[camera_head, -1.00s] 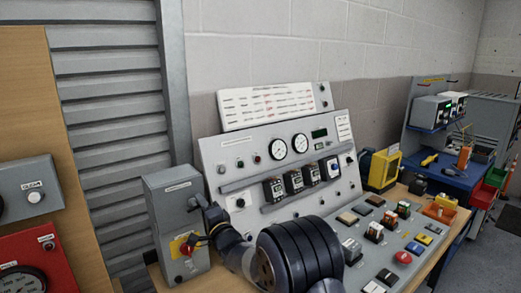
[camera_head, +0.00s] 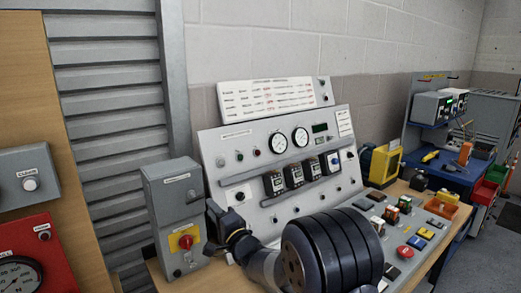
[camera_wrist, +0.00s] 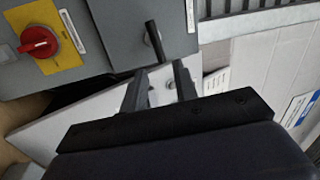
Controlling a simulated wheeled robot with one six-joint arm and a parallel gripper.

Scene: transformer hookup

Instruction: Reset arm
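The task names no object. My gripper (camera_wrist: 160,75) shows in the wrist view with two dark fingers apart and nothing between them. Its fingertips are just short of a black handle (camera_wrist: 153,42) that sticks out from a grey box; I cannot tell whether they touch. In the head view the grey switch box (camera_head: 177,207) stands left of my gripper (camera_head: 212,218). It carries a red knob on a yellow plate (camera_head: 186,241), which also shows in the wrist view (camera_wrist: 38,42). My dark arm covers the lower middle of the head view.
A sloped control panel (camera_head: 240,163) with gauges and meters stands behind my arm. The bench to the right holds several switches, a red button (camera_head: 403,252) and a yellow case (camera_head: 382,166). A red box (camera_head: 30,255) is at lower left.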

